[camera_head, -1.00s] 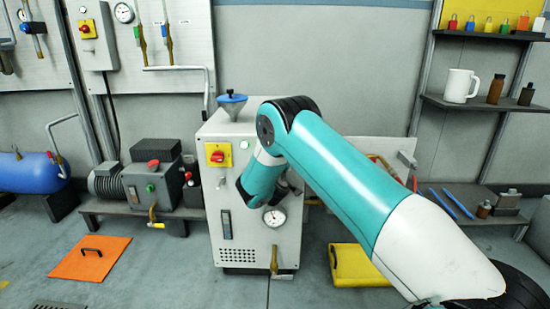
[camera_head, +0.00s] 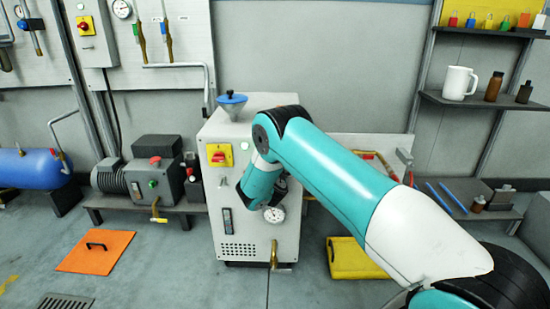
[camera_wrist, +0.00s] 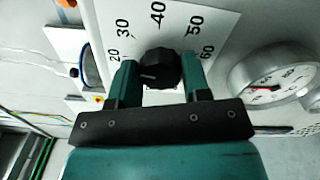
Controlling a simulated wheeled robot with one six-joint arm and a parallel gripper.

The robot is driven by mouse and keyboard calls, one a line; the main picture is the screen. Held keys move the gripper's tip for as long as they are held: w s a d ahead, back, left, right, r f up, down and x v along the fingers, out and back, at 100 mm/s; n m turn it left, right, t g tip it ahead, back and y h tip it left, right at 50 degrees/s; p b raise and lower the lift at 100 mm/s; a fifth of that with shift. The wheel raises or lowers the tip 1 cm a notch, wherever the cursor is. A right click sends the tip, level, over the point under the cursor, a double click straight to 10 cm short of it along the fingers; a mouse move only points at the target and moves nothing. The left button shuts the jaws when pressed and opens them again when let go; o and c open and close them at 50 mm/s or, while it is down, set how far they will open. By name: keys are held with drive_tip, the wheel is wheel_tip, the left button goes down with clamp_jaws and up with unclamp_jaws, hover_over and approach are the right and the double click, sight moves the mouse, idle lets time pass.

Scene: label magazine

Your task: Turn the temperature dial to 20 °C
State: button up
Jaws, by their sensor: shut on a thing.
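The temperature dial (camera_wrist: 160,65) is a black ribbed knob on a white scale plate (camera_wrist: 178,20) marked 20, 30, 40, 50 and 60. In the wrist view my gripper (camera_wrist: 158,72) has one finger on each side of the knob and is shut on it. A short pale mark on the knob faces left, roughly towards the 20 end of the scale and a little below that number. Its exact reading is hard to tell. In the head view my arm hides the dial and the fingertips in front of the white cabinet (camera_head: 225,182).
A round gauge (camera_wrist: 278,75) sits right of the dial; the head view shows it too (camera_head: 274,214). A red-and-yellow switch (camera_head: 219,155) is on the cabinet's upper front. A blue funnel (camera_head: 232,99) stands on top. A brass tap (camera_head: 274,253) is low down.

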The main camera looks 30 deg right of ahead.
drive_tip(key=shift+a+n, duration=0.1)
drive_tip(key=shift+n, duration=0.6)
drive_tip(key=o, duration=0.9)
drive_tip(key=b+v, duration=1.7)
drive_tip(key=shift+s+a, duration=0.15)
drive_tip(key=shift+a, duration=0.05)
